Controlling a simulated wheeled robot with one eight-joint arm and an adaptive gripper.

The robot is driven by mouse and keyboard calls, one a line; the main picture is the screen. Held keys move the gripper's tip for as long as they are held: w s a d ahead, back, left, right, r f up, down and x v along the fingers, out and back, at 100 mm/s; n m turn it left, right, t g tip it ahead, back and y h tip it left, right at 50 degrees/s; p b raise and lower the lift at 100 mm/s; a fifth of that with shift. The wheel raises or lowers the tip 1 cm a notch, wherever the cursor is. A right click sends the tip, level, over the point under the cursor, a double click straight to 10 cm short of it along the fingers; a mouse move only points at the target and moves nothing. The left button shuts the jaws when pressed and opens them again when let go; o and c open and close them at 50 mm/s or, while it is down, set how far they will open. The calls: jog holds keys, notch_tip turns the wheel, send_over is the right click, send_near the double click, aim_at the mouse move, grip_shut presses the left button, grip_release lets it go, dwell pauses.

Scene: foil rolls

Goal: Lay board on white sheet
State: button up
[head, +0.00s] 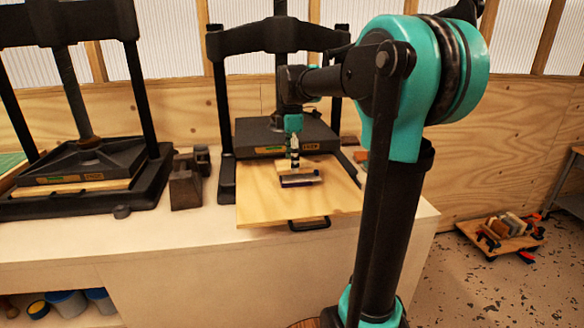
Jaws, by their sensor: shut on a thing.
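My gripper (294,158) points down in front of the right press and is shut on a small pale wooden board (284,169), partly hidden by the fingers. A dark, flat piece with a pale, whitish top (300,180) shows just below and in front of the board. It lies over the wooden pull-out tray (270,207). The white sheet is too small to tell apart clearly from this piece. I cannot tell whether the board touches it.
The right press (262,137) stands behind the tray, with its posts on both sides. Another press (80,165) stands at the left, with dark metal blocks (187,180) between them. The tray's black handle (309,224) faces the front. A wooden dolly (500,235) sits on the floor.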

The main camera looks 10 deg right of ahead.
jog(key=shift+f, duration=1.3)
jog(key=o, duration=1.2)
jog(key=shift+f, duration=0.1)
jog(key=shift+c, duration=0.2)
notch_tip(320, 180, up, 12)
